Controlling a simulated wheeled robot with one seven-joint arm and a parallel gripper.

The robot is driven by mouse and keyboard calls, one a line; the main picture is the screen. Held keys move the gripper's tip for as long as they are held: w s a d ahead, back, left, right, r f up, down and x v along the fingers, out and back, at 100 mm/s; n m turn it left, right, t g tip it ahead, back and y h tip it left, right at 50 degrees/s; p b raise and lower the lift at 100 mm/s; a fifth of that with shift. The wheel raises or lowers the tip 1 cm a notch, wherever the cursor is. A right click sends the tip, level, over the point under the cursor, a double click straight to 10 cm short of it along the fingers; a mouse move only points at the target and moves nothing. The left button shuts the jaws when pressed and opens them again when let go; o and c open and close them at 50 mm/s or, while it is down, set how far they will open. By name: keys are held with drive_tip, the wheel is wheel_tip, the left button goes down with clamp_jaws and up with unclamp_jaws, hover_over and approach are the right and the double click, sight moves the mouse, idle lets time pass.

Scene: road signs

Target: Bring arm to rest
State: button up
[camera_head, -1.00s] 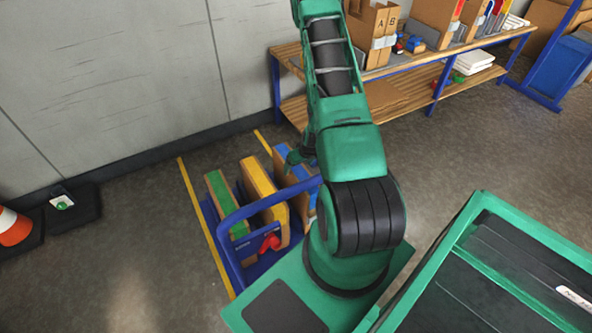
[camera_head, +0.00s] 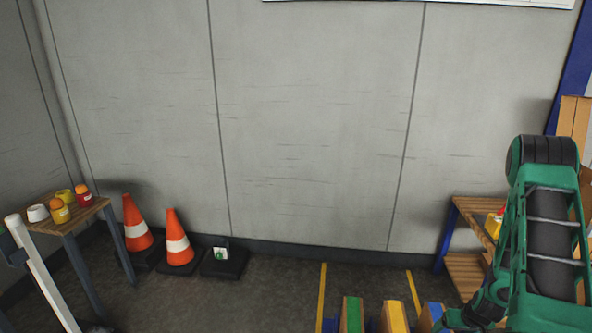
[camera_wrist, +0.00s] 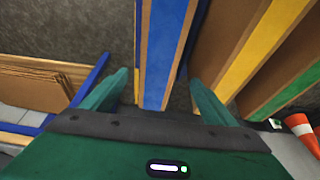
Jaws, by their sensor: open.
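My gripper (camera_wrist: 160,80) is open in the wrist view, with its two green fingers apart. A cardboard box with a blue strip (camera_wrist: 167,45) shows between and beyond the fingers; no grip on it is visible. In the head view my green arm stands at the right edge, bent at a black joint at the top. Its lower end comes down near the tops of the boxes at the bottom edge, and the fingers are not clear there.
Boxes with green (camera_head: 352,315) and yellow (camera_head: 395,317) strips stand left of the blue one. Traffic cones (camera_head: 177,240) and a small table (camera_head: 60,222) with jars are at the left. A wooden bench (camera_head: 465,225) is behind my arm.

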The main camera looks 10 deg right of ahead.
drive_tip(key=s+a+r+g, duration=0.1)
drive_tip(key=s+a+r, duration=0.1)
drive_tip(key=r, duration=0.6)
drive_tip(key=s+a+r, duration=0.2)
drive_tip(key=r, duration=0.7)
drive_tip(key=s+a+r+g, duration=0.1)
drive_tip(key=s+a+r, duration=0.1)
drive_tip(key=r, duration=0.6)
drive_tip(key=s+a+r+m+g, duration=0.1)
drive_tip(key=s+a+r, duration=0.4)
drive_tip(key=s+r, duration=0.3)
drive_tip(key=s+a+r+m+g+y, duration=0.1)
drive_tip(key=s+a+r, duration=0.5)
drive_tip(key=s, duration=0.6)
wheel_tip(320, 180, up, 2)
drive_tip(key=shift+m, duration=0.8)
